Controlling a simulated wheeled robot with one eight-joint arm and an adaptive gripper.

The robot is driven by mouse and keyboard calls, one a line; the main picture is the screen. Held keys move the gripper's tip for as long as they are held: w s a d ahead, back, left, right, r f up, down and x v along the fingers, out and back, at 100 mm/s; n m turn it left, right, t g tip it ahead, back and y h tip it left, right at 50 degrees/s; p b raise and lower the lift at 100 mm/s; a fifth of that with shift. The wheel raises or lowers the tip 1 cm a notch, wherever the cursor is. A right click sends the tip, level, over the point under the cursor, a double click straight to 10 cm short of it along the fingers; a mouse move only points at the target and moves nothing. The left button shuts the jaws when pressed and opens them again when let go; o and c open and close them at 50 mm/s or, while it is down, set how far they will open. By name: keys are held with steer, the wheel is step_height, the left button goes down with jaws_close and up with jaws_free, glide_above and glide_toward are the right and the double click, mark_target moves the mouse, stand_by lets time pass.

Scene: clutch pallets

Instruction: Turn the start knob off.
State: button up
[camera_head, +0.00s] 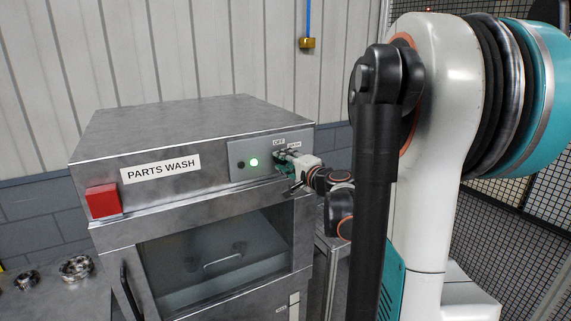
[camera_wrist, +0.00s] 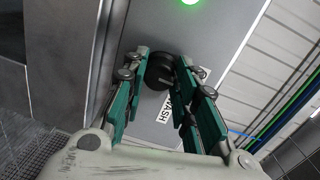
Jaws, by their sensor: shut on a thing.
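The start knob (camera_wrist: 158,72) is a round black knob on the grey control panel of the parts washer. In the wrist view it sits between the green fingers of my gripper (camera_wrist: 160,75), which is shut on it. A label reading "WASH" (camera_wrist: 167,108) shows beside the knob. In the head view my gripper (camera_head: 285,157) reaches the panel (camera_head: 237,150) from the right and hides the knob. An "OFF" label (camera_head: 278,142) shows above the fingers. A green light (camera_head: 253,163) glows on the panel; it also glows in the wrist view (camera_wrist: 190,1).
The metal washer (camera_head: 180,120) carries a red block (camera_head: 103,201) on its front left. Its windowed door (camera_head: 215,255) is below the panel. Metal parts (camera_head: 76,268) lie on a bench at the left.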

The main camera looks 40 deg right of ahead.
steer(key=shift+n, duration=0.3)
steer(key=o, duration=1.1)
steer(key=v, duration=0.7)
steer(key=shift+s+a, duration=0.1)
steer(key=shift+s, duration=0.1)
